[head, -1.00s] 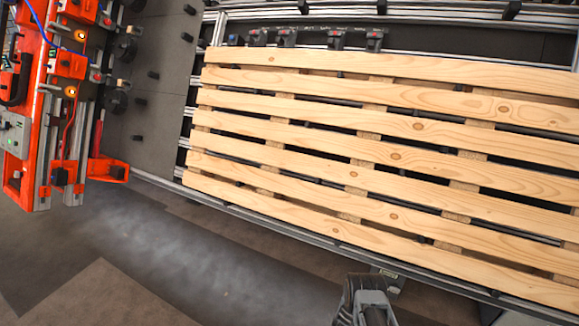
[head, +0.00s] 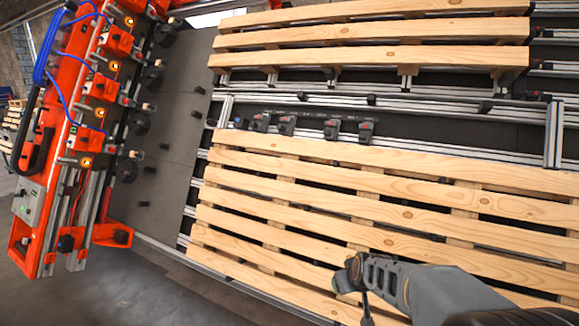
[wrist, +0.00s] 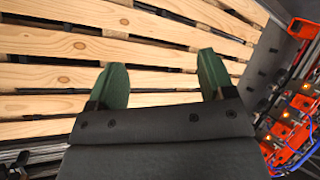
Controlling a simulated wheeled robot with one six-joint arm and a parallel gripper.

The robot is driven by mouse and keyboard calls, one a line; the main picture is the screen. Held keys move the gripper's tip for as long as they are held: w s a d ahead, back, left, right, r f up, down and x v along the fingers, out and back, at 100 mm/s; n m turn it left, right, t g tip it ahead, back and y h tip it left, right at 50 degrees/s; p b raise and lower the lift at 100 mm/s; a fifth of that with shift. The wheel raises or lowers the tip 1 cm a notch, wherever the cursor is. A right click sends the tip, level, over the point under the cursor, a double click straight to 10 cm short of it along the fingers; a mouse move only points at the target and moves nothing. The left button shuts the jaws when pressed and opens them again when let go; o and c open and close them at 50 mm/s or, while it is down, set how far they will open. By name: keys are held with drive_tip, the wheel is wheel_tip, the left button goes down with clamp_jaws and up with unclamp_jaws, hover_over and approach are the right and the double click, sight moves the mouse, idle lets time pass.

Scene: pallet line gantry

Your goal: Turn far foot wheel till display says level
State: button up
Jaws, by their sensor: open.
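My gripper (head: 350,274) is over the front part of the near wooden pallet (head: 345,205) in the head view. In the wrist view my gripper (wrist: 163,62) shows two green fingers spread apart, with nothing between them but pallet boards behind. I cannot make out a foot wheel or a level display for certain. Several dark round knobs (head: 127,170) line the right side of the orange gantry frame (head: 88,85). A grey box (head: 28,203) with a small green light is on the gantry's lower left; no reading is legible.
A second pallet (head: 370,33) lies behind, past aluminium rails (head: 400,97). Small dark units (head: 288,124) with red tops stand between the pallets. A dark grey plate (head: 175,140) with black pegs lies between gantry and pallets. Floor (head: 110,295) is open at the lower left.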

drive_tip(key=s+r+m+g+p, duration=0.1)
drive_tip(key=s+r, duration=0.4)
drive_tip(key=s, duration=0.5)
drive_tip(key=s+r+m+g+p, duration=0.1)
drive_tip(key=s+r+p, duration=0.3)
drive_tip(key=s, duration=0.6)
drive_tip(key=shift+s+r+m+g+h+p, duration=0.2)
drive_tip(key=shift+r+m+g+h+p, duration=0.15)
drive_tip(key=shift+r+g, duration=0.55)
